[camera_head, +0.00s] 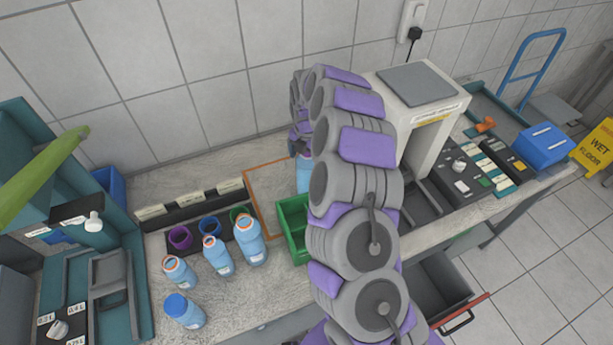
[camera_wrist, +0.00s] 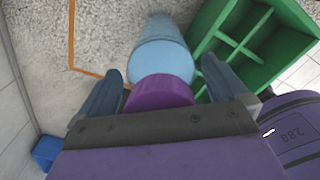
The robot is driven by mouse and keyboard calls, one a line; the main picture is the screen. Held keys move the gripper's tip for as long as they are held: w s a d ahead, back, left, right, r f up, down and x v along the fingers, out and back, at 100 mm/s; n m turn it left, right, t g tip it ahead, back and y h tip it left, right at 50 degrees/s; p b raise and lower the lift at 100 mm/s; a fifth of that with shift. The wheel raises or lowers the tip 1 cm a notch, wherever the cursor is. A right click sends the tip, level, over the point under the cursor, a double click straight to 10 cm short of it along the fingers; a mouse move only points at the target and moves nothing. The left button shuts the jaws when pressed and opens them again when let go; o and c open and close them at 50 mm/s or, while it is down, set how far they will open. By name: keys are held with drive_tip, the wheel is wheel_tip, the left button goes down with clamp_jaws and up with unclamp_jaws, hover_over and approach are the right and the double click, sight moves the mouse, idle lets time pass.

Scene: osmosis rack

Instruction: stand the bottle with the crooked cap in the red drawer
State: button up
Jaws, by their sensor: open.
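A light blue bottle (camera_wrist: 160,55) with a purple cap (camera_wrist: 160,93) is between the two fingers of my gripper (camera_wrist: 162,88) in the wrist view. The fingers are open, with a gap beside the bottle on each side. I cannot tell for sure whether the cap sits crooked. In the head view part of this bottle (camera_head: 303,175) shows behind my arm, in the orange outlined area; my gripper is mostly hidden there. The drawer with a red front edge (camera_head: 467,311) is pulled open below the bench at the lower right, partly hidden by my arm.
A green divided crate (camera_head: 292,228) stands close beside the bottle. Three open bottles (camera_head: 218,257) and a blue-capped bottle (camera_head: 184,311) stand at left, near a tray of coloured cups (camera_head: 181,238). A white press-like machine (camera_head: 425,98) stands right of my arm.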

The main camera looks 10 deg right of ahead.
drive_tip(key=shift+d, duration=0.1)
drive_tip(key=shift+c, duration=0.3)
clamp_jaws()
idle(0.5)
